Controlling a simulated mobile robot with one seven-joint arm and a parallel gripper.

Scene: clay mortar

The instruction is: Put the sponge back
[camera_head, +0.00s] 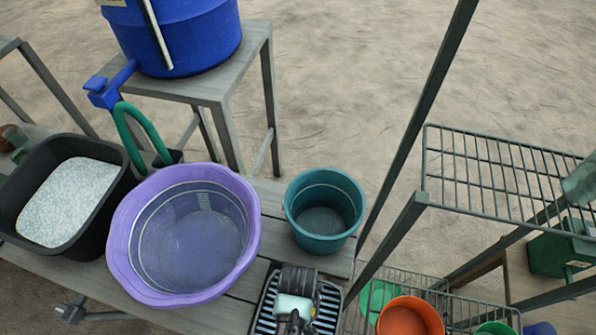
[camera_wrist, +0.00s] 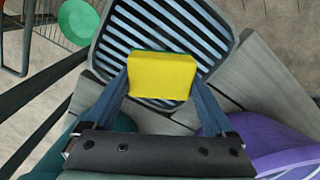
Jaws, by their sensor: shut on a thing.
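A yellow sponge (camera_wrist: 162,82) with a thin green layer along its far edge is between the fingers of my gripper (camera_wrist: 160,73) in the wrist view. The gripper is shut on it. Behind the sponge is a dark slatted tray (camera_wrist: 115,45); the sponge covers part of the slats, and I cannot tell whether it touches them. In the head view my gripper (camera_head: 297,281) is over the slatted tray (camera_head: 264,314) at the bottom centre, and I cannot make out the sponge clearly there.
A purple basin (camera_head: 118,225) and a teal bucket (camera_head: 322,243) stand near the tray on the wooden bench. A black tub (camera_head: 22,190) of white granules is at left. A blue barrel (camera_head: 185,35) stands behind. A wire rack (camera_head: 500,170) with dark posts is at right.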

